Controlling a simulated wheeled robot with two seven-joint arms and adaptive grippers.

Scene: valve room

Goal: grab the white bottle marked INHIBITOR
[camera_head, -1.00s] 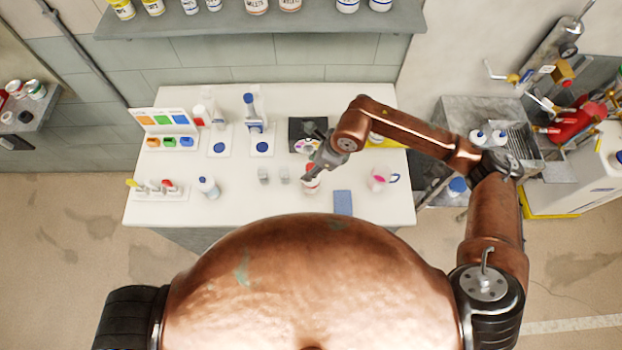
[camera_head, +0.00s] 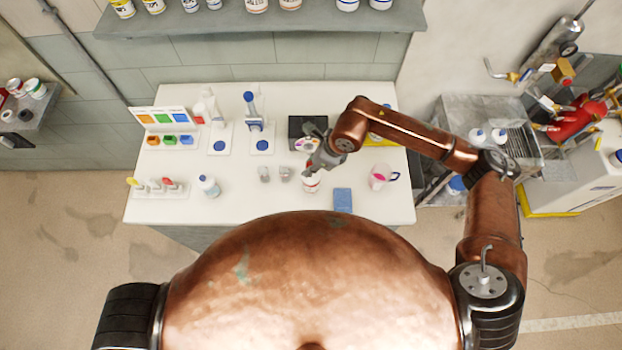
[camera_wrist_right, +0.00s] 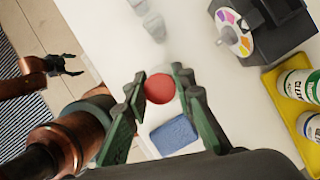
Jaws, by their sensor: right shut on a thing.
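A white bottle with red markings (camera_head: 311,184) stands near the front of the white table; its lettering is too small to read. My right gripper (camera_head: 312,171) reaches down over it and is shut on it. In the right wrist view its round red cap (camera_wrist_right: 160,88) shows between the two dark fingers, and the body below is mostly hidden. I cannot tell whether the bottle touches the table. My left gripper (camera_wrist_right: 72,65) shows only in the right wrist view, away from the table, with its fingers apart and empty.
A blue pad (camera_head: 343,200) lies close to the bottle at lower right. A jug with pink contents (camera_head: 380,177) stands to the right. Small grey cups (camera_head: 264,173) and a blue-capped white bottle (camera_head: 209,186) stand to the left. A dark device (camera_head: 304,128) stands behind.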

